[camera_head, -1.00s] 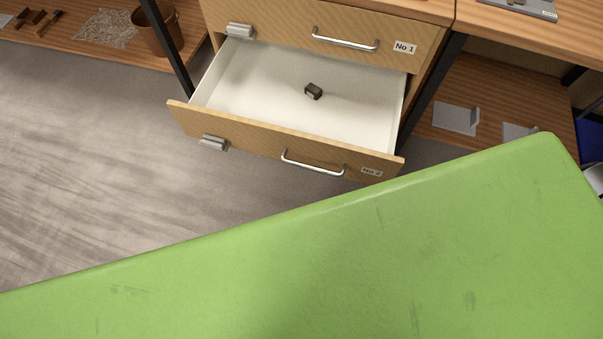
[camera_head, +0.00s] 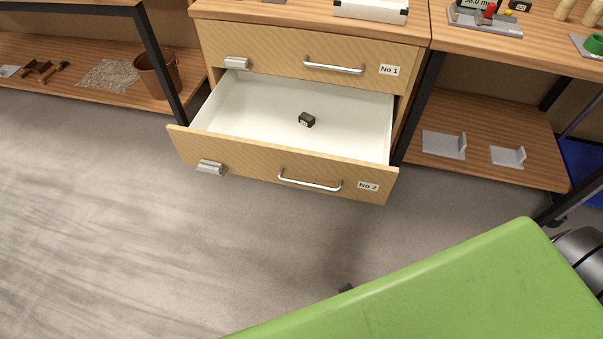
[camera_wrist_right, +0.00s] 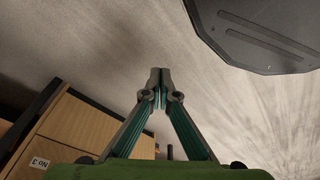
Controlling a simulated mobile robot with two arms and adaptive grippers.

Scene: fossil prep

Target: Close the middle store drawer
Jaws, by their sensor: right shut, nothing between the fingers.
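The drawer labelled No 2 (camera_head: 240,152) stands pulled out below the closed drawer No 1 (camera_head: 285,52) in the head view. Its front has a silver bar handle (camera_head: 310,184) and a metal label holder or latch (camera_head: 210,167) at left. A small dark block (camera_head: 307,119) lies on its white floor. In the right wrist view my right gripper (camera_wrist_right: 160,75) is shut and empty, with grey floor behind its fingertips. Wooden drawer fronts (camera_wrist_right: 85,130) show at lower left there, apart from the fingers. My left gripper is not in view.
Open floor (camera_head: 200,250) lies in front of the drawers. A table leg (camera_head: 160,65) stands left of the unit and a low shelf (camera_head: 480,165) with grey brackets lies to the right. A brown pot (camera_head: 157,75) stands on the left shelf.

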